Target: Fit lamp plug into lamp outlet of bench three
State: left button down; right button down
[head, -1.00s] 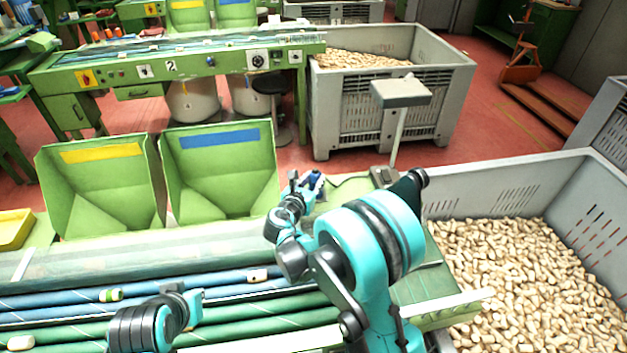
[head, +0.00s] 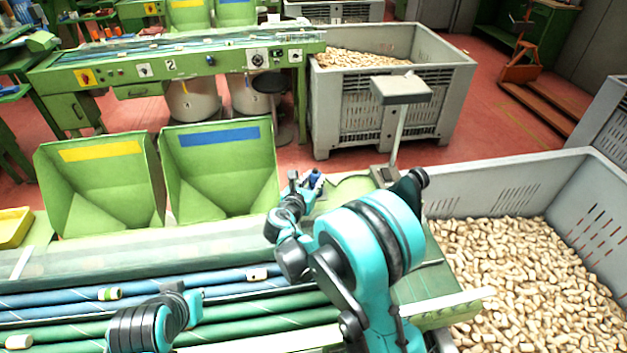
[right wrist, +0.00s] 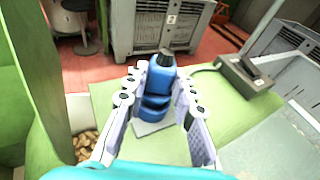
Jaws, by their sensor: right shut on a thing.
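The blue lamp plug (right wrist: 158,78), with a dark end, is between the fingers of my right gripper (right wrist: 158,92), which is shut on it. Below it are a lower blue part (right wrist: 153,107) and a light grey plate (right wrist: 152,128) on the green bench top; I cannot tell whether the lower part belongs to the plug or the outlet, nor whether they are joined. In the head view my right gripper (head: 306,182) is at the bench's far edge, with blue (head: 315,178) between its fingers. The grey lamp (head: 401,92) stands to its right. My left arm shows at lower left, its fingers hidden.
A thin cable runs from the lamp base (right wrist: 246,74) towards the plug. A green chute (head: 220,170) rises left of my right gripper. A grey crate (head: 580,190) of corks stands at the right. Blue and green tubes (head: 235,277) run along the near bench.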

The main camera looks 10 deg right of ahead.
jog(key=shift+f+b, duration=0.75)
jog(key=shift+f, duration=0.15)
jog(key=c, duration=1.2)
grip_release()
jog(key=v, duration=1.2)
